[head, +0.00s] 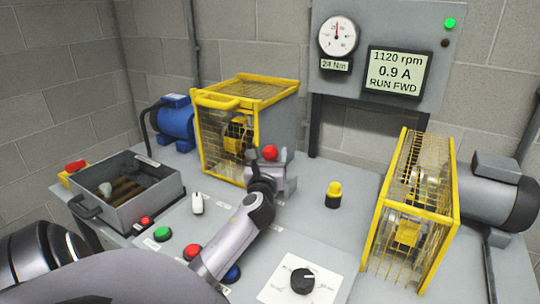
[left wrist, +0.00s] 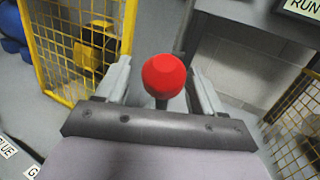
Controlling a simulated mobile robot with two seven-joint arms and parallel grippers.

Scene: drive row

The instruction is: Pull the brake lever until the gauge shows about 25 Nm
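The brake lever's red knob (head: 269,153) stands up behind the middle of the bench, and it also shows in the left wrist view (left wrist: 163,77). My left gripper (head: 272,178) is at the lever, with its fingers apart on either side of the knob. In the left wrist view a gap shows between the knob and each finger; the lower lever is mostly hidden. The round gauge (head: 338,36) on the back panel has its red needle pointing about straight up. The readout (head: 336,65) under it looks like 24 Nm. My right gripper is out of view.
A screen (head: 397,73) reads 1120 rpm, 0.9 A, RUN FWD. Yellow mesh guards stand left (head: 248,92) and right (head: 384,222) of the lever. A grey tray (head: 150,193), push buttons, a black dial (head: 303,281) and a yellow-topped knob (head: 334,193) are on the bench.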

